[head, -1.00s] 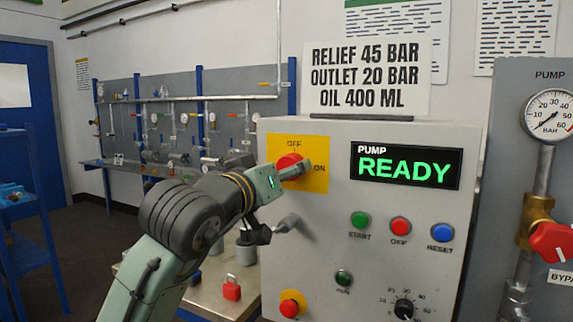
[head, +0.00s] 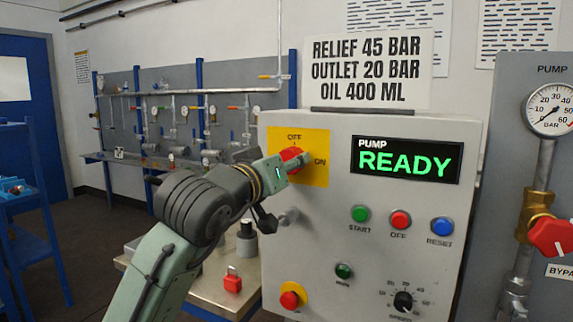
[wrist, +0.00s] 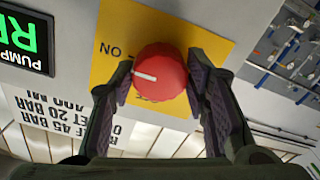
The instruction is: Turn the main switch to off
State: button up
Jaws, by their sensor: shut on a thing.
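The main switch is a red round knob (wrist: 160,72) on a yellow plate (wrist: 205,45) on the grey panel; it also shows in the head view (head: 291,155). In the head view, OFF is printed above the knob and ON to its right. In the wrist view, ON appears upside down at the left, and the knob's white mark points left, to the ON side. My gripper (wrist: 160,85) is shut on the knob, one dark finger on each side. In the head view, my gripper (head: 297,162) partly covers the knob. The OFF print is mostly hidden in the wrist view.
The pump display (head: 406,163) reads READY. Below it are a green start button (head: 359,214), a red off button (head: 400,220) and a blue reset button (head: 441,228). A red padlock (head: 232,282) stands on the bench.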

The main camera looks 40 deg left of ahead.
jog(key=shift+c, duration=1.4)
jog(key=shift+n, duration=0.3)
jog(key=n+p, duration=0.1)
jog(key=n, duration=0.2)
jog(key=shift+w+d+r+p, duration=0.1)
jog(key=shift+p, duration=0.2)
jog(key=n+p, duration=0.3)
jog(key=n, duration=0.2)
jog(key=shift+r+n+p, duration=0.1)
jog(key=shift+n+p, duration=0.25)
jog(key=shift+n, duration=0.05)
jog(key=n+p, duration=0.3)
jog(key=n, duration=0.1)
jog(key=shift+n+p, duration=0.45)
jog(key=shift+n, duration=2.05)
jog(key=o, duration=1.2)
jog(key=shift+c, duration=0.2)
